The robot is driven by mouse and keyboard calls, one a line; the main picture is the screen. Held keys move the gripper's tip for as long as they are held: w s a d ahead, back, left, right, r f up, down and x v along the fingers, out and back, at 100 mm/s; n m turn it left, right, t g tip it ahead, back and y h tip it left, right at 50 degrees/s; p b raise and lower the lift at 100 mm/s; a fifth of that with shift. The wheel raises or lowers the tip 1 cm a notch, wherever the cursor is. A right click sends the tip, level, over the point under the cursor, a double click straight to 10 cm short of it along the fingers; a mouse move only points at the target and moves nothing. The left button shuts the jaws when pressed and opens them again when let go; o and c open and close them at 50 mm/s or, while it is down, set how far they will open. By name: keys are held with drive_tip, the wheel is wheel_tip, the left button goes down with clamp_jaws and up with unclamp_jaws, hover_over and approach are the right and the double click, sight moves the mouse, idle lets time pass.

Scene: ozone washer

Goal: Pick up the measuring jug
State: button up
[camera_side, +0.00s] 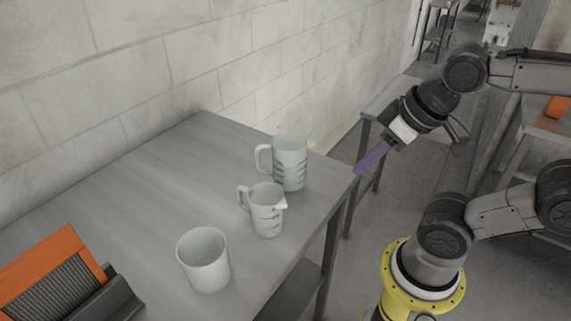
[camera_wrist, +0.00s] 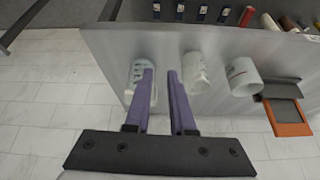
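Two pale jugs with dark measuring marks and handles stand on the grey table. The larger jug (camera_side: 290,165) is nearest the table's far right corner; the smaller spouted jug (camera_side: 267,212) stands in front of it. Which one the task means is unclear. In the wrist view the larger jug (camera_wrist: 142,66) is at left, partly behind a finger, and the smaller one (camera_wrist: 196,71) is right of it. My gripper (camera_side: 364,164) is off the table's right edge, apart from both jugs. Its purple fingers are open and empty in the wrist view (camera_wrist: 160,71).
An orange and dark grey device (camera_side: 60,275) sits at the front left. A block wall (camera_side: 180,60) runs behind the table. The table's left middle is clear. Several small items line the wrist view's top.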

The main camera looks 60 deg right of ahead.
drive_tip(key=w+d+r+m+g+h, duration=0.55)
drive_tip(key=w+r+m, duration=0.25)
drive_tip(key=m, duration=0.7)
drive_tip(key=w+a+f+m+g+h, duration=0.1)
drive_tip(key=w+a+m+h, duration=0.1)
drive_tip(key=w, duration=0.5)
drive_tip(key=w+a+f+m+h, duration=0.1)
drive_tip(key=w+f+m+h, duration=0.15)
drive_tip(key=w, duration=0.35)
drive_tip(key=w+a+f+n+h, duration=0.2)
drive_tip(key=w+a+f+h, duration=0.3)
drive_tip(key=a+f, duration=0.7)
drive_tip(key=shift+t+y, duration=0.35)
drive_tip(key=shift+y, duration=0.35)
drive_tip(key=x, duration=1.4)
drive_tip(key=shift+w+d+f, duration=0.2)
drive_tip(key=shift+w+f, duration=0.1)
drive_tip(key=shift+f, duration=0.15)
clamp_jaws()
